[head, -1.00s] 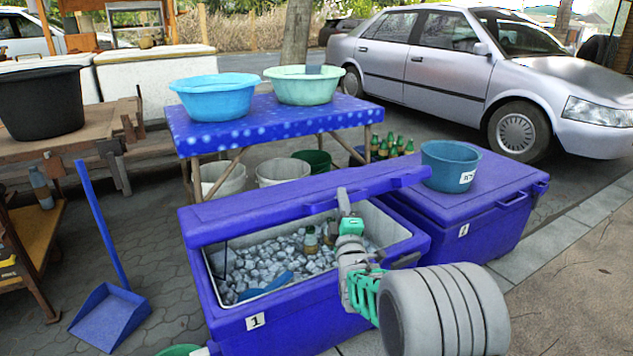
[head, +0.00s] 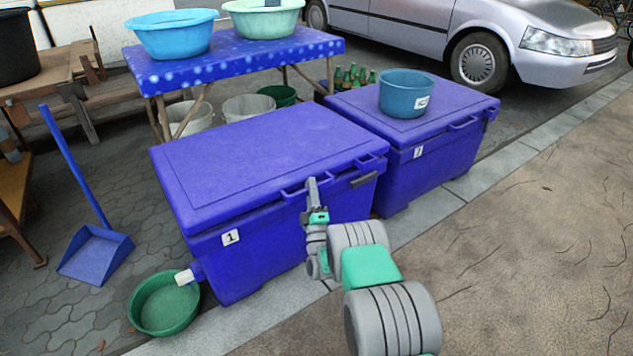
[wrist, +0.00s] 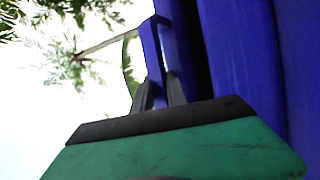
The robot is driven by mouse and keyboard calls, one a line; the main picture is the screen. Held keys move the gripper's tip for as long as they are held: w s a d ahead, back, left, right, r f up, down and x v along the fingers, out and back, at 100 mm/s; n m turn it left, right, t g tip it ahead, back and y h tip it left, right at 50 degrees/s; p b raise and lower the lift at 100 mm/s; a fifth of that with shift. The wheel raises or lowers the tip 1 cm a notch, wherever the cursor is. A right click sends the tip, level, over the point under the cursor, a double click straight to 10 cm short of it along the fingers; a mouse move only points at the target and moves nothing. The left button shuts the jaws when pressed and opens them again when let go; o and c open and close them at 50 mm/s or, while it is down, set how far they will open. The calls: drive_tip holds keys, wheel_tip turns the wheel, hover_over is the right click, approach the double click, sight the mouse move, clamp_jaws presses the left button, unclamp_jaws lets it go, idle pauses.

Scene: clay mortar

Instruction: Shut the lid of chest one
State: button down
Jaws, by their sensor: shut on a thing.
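Chest one (head: 280,250) is a blue cooler with a white "1" label on its front. Its blue lid (head: 260,150) lies down over the box, and the ice inside is hidden. I cannot tell whether a thin gap is left under the lid's front edge. My gripper (head: 313,184) is at the handle (head: 291,193) on the lid's front edge. In the wrist view, the fingers (wrist: 160,92) are shut on the blue handle bar (wrist: 153,52).
A second blue chest (head: 430,160) stands behind to the right, with a blue basin (head: 406,95) on it. A green basin (head: 165,303) lies by chest one's left front corner. A blue dustpan (head: 95,252) stands at left. The pavement at right is clear.

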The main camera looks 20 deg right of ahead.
drive_tip(key=f, duration=0.2)
drive_tip(key=s+f+b, duration=0.1)
drive_tip(key=f, duration=0.1)
drive_tip(key=shift+s+a+f, duration=0.1)
drive_tip(key=shift+a+f, duration=0.05)
drive_tip(key=shift+f, duration=0.05)
drive_tip(key=c, duration=1.6)
unclamp_jaws()
drive_tip(key=shift+f, duration=0.1)
drive_tip(key=shift+o, duration=1.3)
drive_tip(key=shift+d+r, duration=0.2)
drive_tip(key=shift+r, duration=0.1)
drive_tip(key=p+v, duration=0.2)
drive_tip(key=v, duration=0.5)
drive_tip(key=shift+s+f, duration=0.2)
drive_tip(key=shift+f, duration=0.1)
